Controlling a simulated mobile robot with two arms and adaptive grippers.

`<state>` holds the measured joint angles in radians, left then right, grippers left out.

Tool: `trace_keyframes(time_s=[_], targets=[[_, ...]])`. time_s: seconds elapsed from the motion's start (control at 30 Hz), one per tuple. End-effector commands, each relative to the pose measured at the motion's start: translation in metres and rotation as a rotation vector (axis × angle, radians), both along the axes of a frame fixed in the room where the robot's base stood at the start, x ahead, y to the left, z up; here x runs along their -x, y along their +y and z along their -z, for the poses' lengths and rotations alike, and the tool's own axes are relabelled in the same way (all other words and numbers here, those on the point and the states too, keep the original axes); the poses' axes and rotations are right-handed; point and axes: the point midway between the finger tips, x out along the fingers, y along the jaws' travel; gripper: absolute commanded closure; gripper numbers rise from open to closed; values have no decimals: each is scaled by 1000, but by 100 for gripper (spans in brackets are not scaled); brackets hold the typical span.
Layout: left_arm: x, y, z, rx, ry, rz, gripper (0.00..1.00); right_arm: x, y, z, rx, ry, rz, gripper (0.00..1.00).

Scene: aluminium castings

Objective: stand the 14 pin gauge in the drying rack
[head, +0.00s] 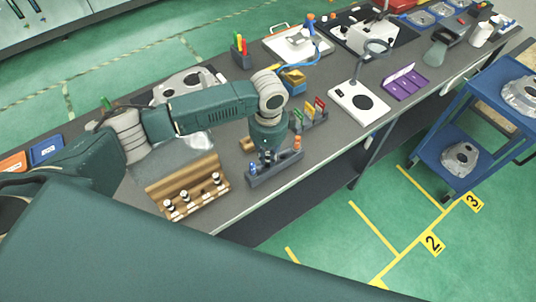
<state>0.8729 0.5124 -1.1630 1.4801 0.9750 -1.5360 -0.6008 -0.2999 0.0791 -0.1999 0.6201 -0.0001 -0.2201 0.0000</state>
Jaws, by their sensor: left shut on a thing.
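My left gripper (267,152) points down over a dark grey rack (274,173) near the front edge of the bench. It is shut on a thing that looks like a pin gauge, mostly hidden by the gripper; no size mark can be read. Blue-topped pins (252,168) stand at the rack's left end and an orange-topped piece (297,143) at its right end. I cannot tell whether the held piece touches the rack. My right gripper is not in view.
A wooden stand (158,187) with several black-and-white pieces is to the left. A holder with coloured handles (310,116) stands behind right. A white plate (358,102) and purple tray (404,83) lie further right.

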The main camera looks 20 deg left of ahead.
Motion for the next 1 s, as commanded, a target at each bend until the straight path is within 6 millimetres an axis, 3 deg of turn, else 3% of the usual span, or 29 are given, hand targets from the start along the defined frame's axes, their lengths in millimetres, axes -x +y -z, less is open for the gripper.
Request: trace_keyframes(time_s=[0.8,0.83,0.9,0.93,1.0], targets=[[0,0,21,0,0,-1,100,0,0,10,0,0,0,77],[0,0,21,1,0,-1,83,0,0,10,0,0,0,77],[0,0,20,1,0,0,69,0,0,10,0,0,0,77],[0,0,21,0,0,0,63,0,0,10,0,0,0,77],[0,0,21,0,1,0,63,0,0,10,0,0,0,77]])
